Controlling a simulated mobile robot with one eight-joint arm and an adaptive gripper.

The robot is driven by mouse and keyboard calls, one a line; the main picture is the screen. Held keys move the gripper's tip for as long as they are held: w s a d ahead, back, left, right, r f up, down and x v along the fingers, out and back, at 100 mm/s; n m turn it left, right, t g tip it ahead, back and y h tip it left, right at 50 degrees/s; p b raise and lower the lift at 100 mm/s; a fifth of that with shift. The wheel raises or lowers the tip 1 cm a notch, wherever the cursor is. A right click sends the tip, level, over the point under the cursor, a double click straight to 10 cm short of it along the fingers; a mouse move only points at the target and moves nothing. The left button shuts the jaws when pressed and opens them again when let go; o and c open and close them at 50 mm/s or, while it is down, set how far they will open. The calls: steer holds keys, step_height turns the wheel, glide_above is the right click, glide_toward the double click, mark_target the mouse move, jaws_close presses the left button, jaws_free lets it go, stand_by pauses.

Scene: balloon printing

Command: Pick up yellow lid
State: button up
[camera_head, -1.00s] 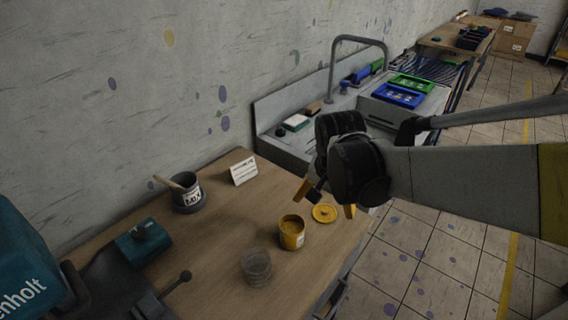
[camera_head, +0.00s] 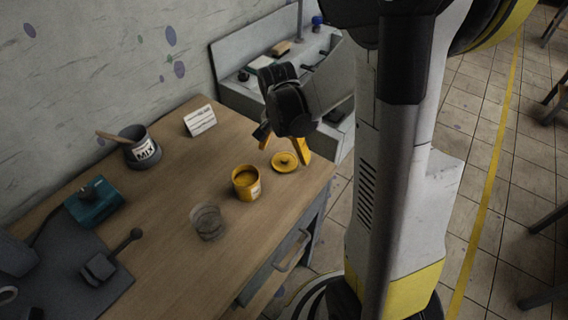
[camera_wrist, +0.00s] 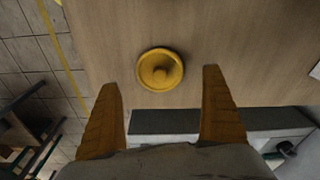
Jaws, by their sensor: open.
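I cannot tell the exact height of the fingertips above the table.
A yellow can (camera_head: 246,184) stands beside the lid. A clear glass (camera_head: 207,222), a grey MIX pot (camera_head: 141,148) with a stick, a white card (camera_head: 200,121) and a teal device (camera_head: 95,203) are on the table (camera_head: 180,260). A sink counter (camera_head: 235,62) stands behind.

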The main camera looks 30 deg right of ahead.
mark_target(284, 158)
step_height(284, 158, down, 4)
steer(key=shift+w+d+r+b, duration=0.1)
steer(key=shift+d+r+b, duration=0.1)
steer(key=shift+b, duration=0.5)
steer(key=shift+r, duration=0.1)
steer(key=c, duration=0.9)
steer(key=shift+r, duration=0.1)
